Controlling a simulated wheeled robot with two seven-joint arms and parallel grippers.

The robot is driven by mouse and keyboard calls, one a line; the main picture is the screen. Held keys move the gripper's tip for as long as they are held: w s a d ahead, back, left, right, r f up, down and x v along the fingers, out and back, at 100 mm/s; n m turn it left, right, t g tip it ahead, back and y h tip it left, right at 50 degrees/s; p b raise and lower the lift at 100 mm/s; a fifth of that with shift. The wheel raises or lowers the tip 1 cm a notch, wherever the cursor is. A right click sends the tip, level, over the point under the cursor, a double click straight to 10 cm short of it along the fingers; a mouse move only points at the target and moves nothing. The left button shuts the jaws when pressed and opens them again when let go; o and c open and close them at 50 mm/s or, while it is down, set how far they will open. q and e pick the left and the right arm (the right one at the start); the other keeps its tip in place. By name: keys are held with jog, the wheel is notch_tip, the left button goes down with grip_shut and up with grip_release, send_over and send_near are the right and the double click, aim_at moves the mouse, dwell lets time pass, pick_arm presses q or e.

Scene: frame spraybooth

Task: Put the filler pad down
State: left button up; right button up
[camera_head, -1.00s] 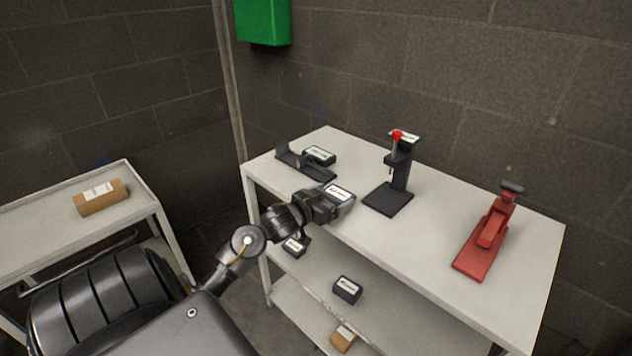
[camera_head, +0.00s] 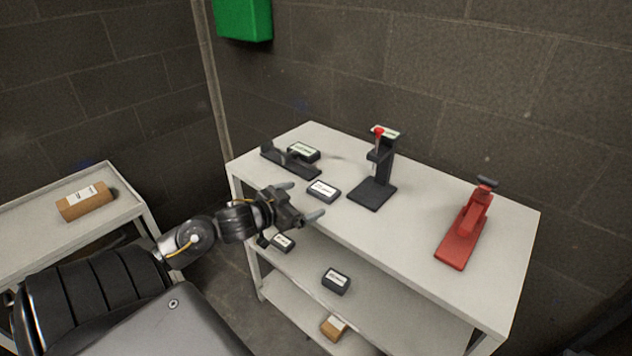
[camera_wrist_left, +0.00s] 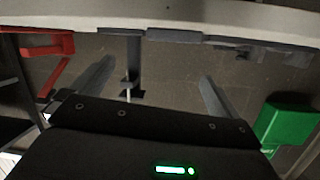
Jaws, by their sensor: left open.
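The filler pad, a small dark block with a white label on top (camera_head: 323,191), lies flat on the top of the white table (camera_head: 420,230). My left gripper (camera_head: 306,200) is open and empty just on the near side of the pad, its two fingers pointing toward the table and apart from the block. In the left wrist view the open fingers (camera_wrist_left: 153,80) show with nothing held between them. My right gripper is in no view.
A black stand with a red knob (camera_head: 372,190) stands right of the pad. A black bracket and another labelled block (camera_head: 303,152) are behind it. A red tool (camera_head: 463,235) is farther right. Lower shelves hold labelled blocks (camera_head: 336,280). A cart with a brown roll (camera_head: 86,203) stands left.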

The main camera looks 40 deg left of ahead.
pick_arm(q)
jog(key=n+g+y+p, duration=0.1)
jog(key=n, duration=0.2)
send_near(324, 189)
jog(key=shift+x, duration=1.65)
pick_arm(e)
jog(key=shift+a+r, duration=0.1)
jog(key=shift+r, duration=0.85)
pick_arm(q)
jog(key=p+x, duration=0.1)
jog(key=x, duration=0.3)
jog(key=shift+w, duration=0.3)
jog(key=shift+w+f, duration=0.25)
jog(key=shift+w, duration=0.05)
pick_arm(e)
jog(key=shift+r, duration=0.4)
pick_arm(q)
jog(key=c, duration=1)
jog(key=shift+o, duration=0.2)
jog(key=shift+r, duration=0.1)
